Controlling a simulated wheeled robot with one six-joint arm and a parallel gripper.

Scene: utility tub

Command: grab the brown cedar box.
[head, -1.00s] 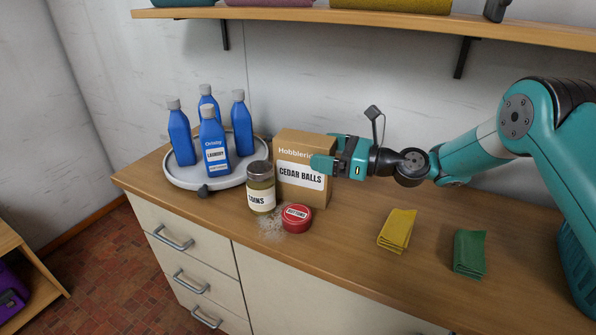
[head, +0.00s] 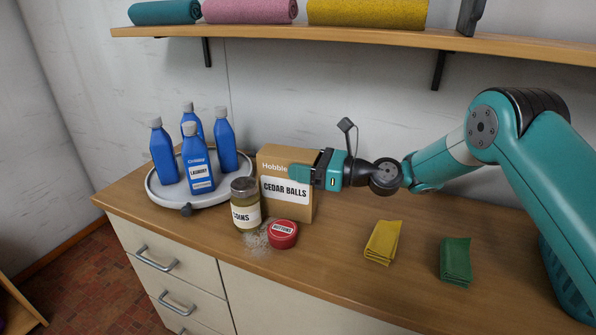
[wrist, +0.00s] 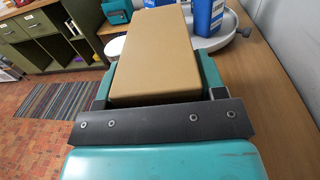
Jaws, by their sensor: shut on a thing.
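The brown cedar box (head: 284,208), labelled "CEDAR BALLS", stands upright on the wooden counter (head: 330,262). My gripper (head: 303,174) reaches it from the right and is shut on its upper right part, covering some of its printed name. In the wrist view the box (wrist: 155,55) lies between the two teal fingers (wrist: 158,85), one along each side. I cannot tell whether the box's base is touching the counter or just above it.
A glass coins jar (head: 245,204) and a red buttons tin (head: 283,234) stand close in front of the box, with pale grains spilled beside them. Several blue bottles (head: 198,172) stand on a round tray (head: 165,193) at left. Yellow (head: 383,242) and green (head: 456,261) cloths lie at right. A shelf (head: 350,37) runs above.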

